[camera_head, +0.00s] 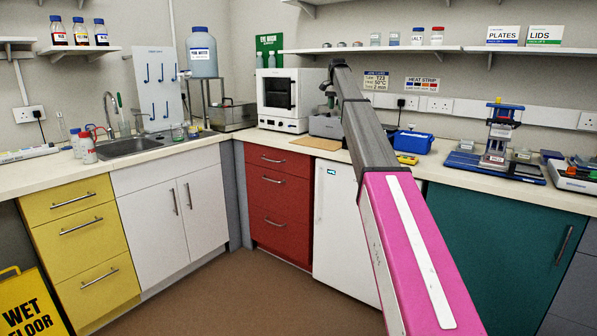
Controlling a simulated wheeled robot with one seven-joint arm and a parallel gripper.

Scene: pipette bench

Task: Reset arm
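My arm (407,255) reaches up from the lower right, with a pink link bearing a white stripe and then a grey link. Its far end bends down in front of the wall, left of the shelf labels. My gripper (329,100) appears as a small dark shape at that end, above a grey bench instrument (326,126). Its fingers are too small and dark to tell open from shut. I see nothing clearly held.
An L-shaped worktop carries a sink (130,146), a white oven (290,98), a blue box (412,142) and a blue-based stand (495,150). A wall shelf (400,50) runs above. A yellow wet-floor sign (30,305) stands lower left. The brown floor (235,300) shows clear.

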